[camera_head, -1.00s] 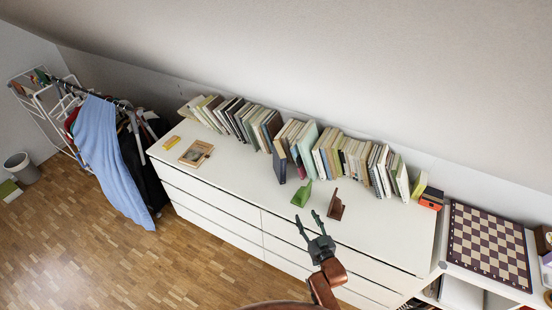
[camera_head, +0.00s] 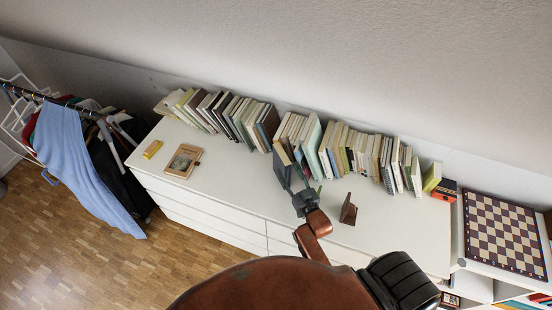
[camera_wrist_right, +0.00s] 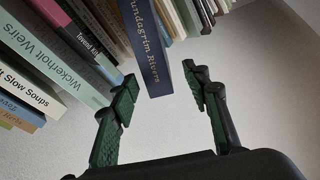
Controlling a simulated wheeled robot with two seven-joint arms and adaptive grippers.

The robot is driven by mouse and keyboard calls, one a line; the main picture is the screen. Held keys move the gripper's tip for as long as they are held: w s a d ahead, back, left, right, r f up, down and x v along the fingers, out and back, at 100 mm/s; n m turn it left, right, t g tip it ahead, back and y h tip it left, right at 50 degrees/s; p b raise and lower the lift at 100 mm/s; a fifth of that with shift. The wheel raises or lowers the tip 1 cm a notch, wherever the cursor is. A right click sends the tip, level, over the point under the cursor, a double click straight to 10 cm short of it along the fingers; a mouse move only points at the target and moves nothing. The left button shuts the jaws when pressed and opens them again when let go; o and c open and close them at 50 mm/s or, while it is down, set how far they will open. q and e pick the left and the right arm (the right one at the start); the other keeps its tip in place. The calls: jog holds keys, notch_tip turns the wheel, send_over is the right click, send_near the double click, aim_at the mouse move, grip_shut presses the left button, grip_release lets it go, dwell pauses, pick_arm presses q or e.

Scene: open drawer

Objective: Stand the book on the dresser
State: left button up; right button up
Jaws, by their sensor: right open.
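A dark blue book (camera_head: 282,166) stands in the row on the white dresser (camera_head: 232,185), its spine jutting out past its neighbours. In the right wrist view the blue book (camera_wrist_right: 150,45) shows a spine with pale lettering. My right gripper (camera_head: 297,177) is open just in front of it. In the wrist view its fingertips (camera_wrist_right: 162,92) lie on either side of the spine's end, with gaps visible; whether they reach past it I cannot tell. Another book (camera_head: 184,161) lies flat at the dresser's left. My left gripper is out of view.
A brown bookend (camera_head: 348,209) stands right of my gripper; a green one (camera_head: 318,188) is partly hidden behind it. Books in a row (camera_head: 330,150) line the wall. A yellow item (camera_head: 152,149) and a chessboard (camera_head: 503,233) sit at the sides. The dresser's front left is clear.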

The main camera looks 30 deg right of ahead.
aim_at(282, 157)
jog(key=w, duration=0.2)
jog(key=shift+w+r, duration=0.15)
jog(key=shift+w, duration=0.2)
jog(key=w, duration=0.3)
jog(key=w+d+p, duration=0.1)
jog(key=w, duration=0.1)
jog(key=shift+w, duration=0.35)
grip_shut()
dwell(0.4)
